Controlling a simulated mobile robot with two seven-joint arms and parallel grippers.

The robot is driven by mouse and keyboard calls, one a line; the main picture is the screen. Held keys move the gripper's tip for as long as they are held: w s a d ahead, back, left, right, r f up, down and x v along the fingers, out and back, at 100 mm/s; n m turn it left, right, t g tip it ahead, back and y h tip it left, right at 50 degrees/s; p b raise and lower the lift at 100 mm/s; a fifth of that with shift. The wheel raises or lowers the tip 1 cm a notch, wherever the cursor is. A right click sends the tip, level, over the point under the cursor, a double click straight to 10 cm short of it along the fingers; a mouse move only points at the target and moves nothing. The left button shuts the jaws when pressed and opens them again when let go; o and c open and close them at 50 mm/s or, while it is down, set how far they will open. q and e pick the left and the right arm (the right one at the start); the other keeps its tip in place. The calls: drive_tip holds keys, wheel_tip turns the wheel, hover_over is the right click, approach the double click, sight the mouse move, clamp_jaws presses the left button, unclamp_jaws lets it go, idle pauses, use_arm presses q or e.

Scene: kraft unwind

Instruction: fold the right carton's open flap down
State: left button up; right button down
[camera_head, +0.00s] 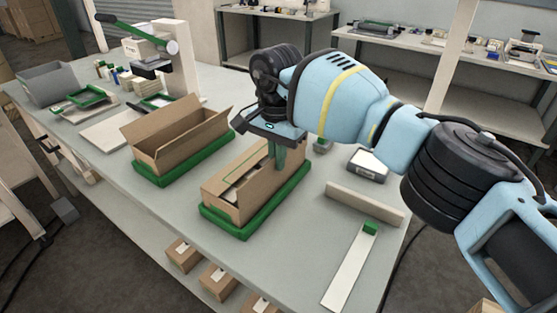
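The right carton (254,198) is a brown box in a green tray (235,232) on the grey table. Its top is at least partly open at the left end, and pale contents (232,192) show inside. My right gripper (277,160) comes in from the right and points down over the carton's middle. Its green fingers reach the carton's top; whether they touch a flap I cannot tell. They look close together, but the gap is unclear. The gripper and arm hide the carton's far part and its flap there. My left gripper is out of view.
A second open carton (178,135) stands in another green tray to the left. A lever press (170,55) and grey bin (48,84) stand further left. A beige bar (365,203), a white strip (347,270) and a dark box (368,166) lie right of the carton.

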idle(0.4)
drive_tip(key=c, duration=1.6)
unclamp_jaws()
drive_tip(key=shift+c, duration=0.2)
drive_tip(key=shift+r+b, duration=0.35)
drive_tip(key=shift+r, duration=3.6)
